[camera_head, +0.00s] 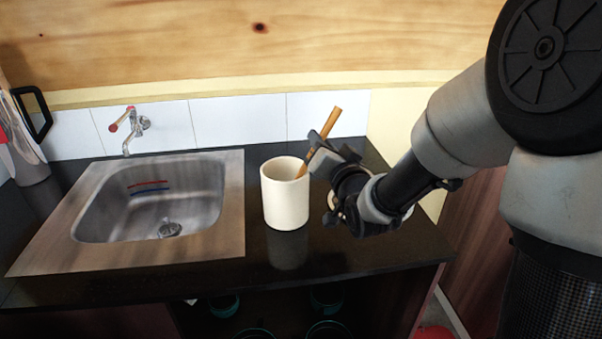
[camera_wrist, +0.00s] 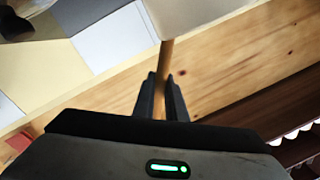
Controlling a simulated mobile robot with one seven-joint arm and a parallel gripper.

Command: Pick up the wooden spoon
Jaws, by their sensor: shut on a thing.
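The wooden spoon (camera_head: 331,121) leans in a cream cup (camera_head: 285,195) on the dark counter, its handle rising above the rim to the upper right. The spoon's lower end is hidden inside the cup. My gripper (camera_head: 319,150) is at the right of the cup's rim, shut on the spoon's handle. In the wrist view the spoon (camera_wrist: 166,55) runs between the two dark fingers of my gripper (camera_wrist: 162,88), with part of the pale cup (camera_wrist: 200,12) above them.
A steel sink (camera_head: 150,200) with a red-handled tap (camera_head: 133,127) lies left of the cup. A white tiled wall (camera_head: 240,122) stands behind. Several bowls (camera_head: 330,296) sit on a shelf below the counter (camera_head: 370,255).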

